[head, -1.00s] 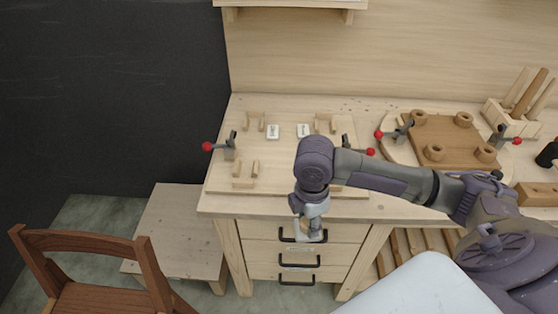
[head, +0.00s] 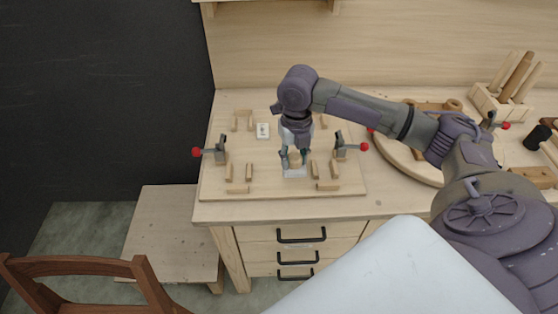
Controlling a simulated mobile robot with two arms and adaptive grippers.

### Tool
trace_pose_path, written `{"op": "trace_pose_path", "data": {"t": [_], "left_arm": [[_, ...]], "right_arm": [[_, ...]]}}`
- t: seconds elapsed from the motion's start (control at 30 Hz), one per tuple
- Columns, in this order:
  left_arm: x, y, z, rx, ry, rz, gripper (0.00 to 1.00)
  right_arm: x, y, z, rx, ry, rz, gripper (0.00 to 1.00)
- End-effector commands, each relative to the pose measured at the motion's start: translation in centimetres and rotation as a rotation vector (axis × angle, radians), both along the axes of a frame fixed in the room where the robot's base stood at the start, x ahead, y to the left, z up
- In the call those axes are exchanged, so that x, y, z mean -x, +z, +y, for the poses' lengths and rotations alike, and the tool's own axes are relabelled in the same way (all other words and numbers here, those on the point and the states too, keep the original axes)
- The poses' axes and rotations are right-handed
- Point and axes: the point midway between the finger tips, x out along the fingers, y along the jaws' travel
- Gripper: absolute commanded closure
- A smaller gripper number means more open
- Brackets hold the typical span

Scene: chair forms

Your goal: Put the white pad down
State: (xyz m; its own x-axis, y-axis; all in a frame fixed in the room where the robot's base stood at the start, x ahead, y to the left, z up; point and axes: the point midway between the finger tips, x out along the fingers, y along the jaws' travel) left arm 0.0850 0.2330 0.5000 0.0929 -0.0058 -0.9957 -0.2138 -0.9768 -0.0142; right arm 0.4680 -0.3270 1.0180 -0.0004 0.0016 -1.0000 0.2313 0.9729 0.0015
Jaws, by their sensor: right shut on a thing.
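My right gripper (head: 295,161) is over the wooden board on the workbench, pointing down, and is shut on the white pad (head: 294,173). The pad is low over the front middle of the board, between the wooden blocks on either side. I cannot tell whether it touches the board. The gripper hides part of the pad. Another white pad (head: 263,130) lies on the board farther back and left. My left gripper is not in view.
The board (head: 215,187) carries several small wooden blocks. Red-knobbed clamps stand at its left (head: 220,150) and right (head: 341,148). A round wooden piece (head: 407,158) lies to the right. A brown chair (head: 80,266) stands at the lower left.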

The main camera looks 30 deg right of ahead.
Motion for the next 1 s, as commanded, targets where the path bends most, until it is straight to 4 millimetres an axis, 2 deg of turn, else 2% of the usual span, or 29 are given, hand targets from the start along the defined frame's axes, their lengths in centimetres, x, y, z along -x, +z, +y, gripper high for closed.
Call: {"op": "trace_pose_path", "data": {"t": [0.03, 0.2, 0.33, 0.47, 0.7, 1.0], "left_arm": [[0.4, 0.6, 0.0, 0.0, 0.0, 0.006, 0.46], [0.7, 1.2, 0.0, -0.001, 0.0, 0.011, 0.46], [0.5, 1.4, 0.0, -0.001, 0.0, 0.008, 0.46], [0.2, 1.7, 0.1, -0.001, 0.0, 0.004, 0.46], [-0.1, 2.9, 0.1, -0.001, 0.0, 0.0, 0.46], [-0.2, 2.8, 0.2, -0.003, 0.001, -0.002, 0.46]], "right_arm": [[-1.3, -0.4, 0.2, -0.004, -0.004, 0.0, 0.94], [-4.6, -2.5, 0.3, -0.002, -0.003, 0.001, 0.94], [-6.0, -3.4, 0.2, -0.001, -0.002, -0.002, 0.94], [-6.3, -4.1, 0.2, 0.001, -0.001, 0.001, 0.94], [-6.2, -7.3, 0.2, 0.001, -0.002, 0.001, 0.94], [-6.2, -7.8, 0.2, 0.001, -0.001, -0.002, 0.94]]}}
